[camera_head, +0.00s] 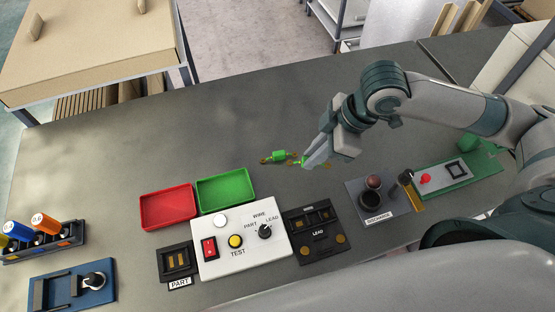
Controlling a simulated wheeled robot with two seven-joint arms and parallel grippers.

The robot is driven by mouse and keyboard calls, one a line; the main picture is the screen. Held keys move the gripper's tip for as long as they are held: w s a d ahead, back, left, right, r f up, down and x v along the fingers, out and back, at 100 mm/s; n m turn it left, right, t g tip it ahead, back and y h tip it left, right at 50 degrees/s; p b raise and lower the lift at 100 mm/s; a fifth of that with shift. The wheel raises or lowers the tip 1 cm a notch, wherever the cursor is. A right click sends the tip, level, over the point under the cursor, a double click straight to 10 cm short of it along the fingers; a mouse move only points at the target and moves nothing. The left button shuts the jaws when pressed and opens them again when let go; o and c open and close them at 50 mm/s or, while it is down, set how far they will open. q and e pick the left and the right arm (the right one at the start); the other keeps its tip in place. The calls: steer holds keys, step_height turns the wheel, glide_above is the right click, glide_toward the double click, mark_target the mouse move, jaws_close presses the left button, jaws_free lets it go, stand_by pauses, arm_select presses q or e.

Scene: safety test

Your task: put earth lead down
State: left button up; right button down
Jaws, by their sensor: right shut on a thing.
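My right gripper (308,162) reaches in from the right, low over the grey bench behind the test box. It is shut on a small green piece with brass-coloured ends, the earth lead (298,162), mostly hidden by the fingers. Another green piece with brass ends (279,156) lies just left of the fingertips. I cannot tell whether the two touch or are joined, or whether the held one rests on the bench. My left gripper is not in view.
A red tray (167,222) and a green tray (252,200) stand left of the gripper. The white test box (215,267) sits in front, between the black PART fixture (164,263) and LEAD fixture (296,248). A discharge unit (362,212) stands right. The bench behind the trays is clear.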

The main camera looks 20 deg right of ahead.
steer(key=w+a+f, duration=0.1)
steer(key=a, duration=0.1)
steer(key=w+a+f+p, duration=0.1)
steer(key=w+a+f, duration=0.3)
steer(key=shift+w+a+p, duration=0.1)
steer(key=shift+w+p, duration=0.15)
steer(key=shift+p, duration=0.15)
step_height(320, 180, down, 3)
steer(key=shift+f+p, duration=0.15)
steer(key=shift+p, duration=0.45)
steer(key=shift+f, duration=0.3)
steer(key=c, duration=2.1)
jaws_free()
steer(key=shift+f, duration=0.15)
steer(key=shift+o, duration=0.4)
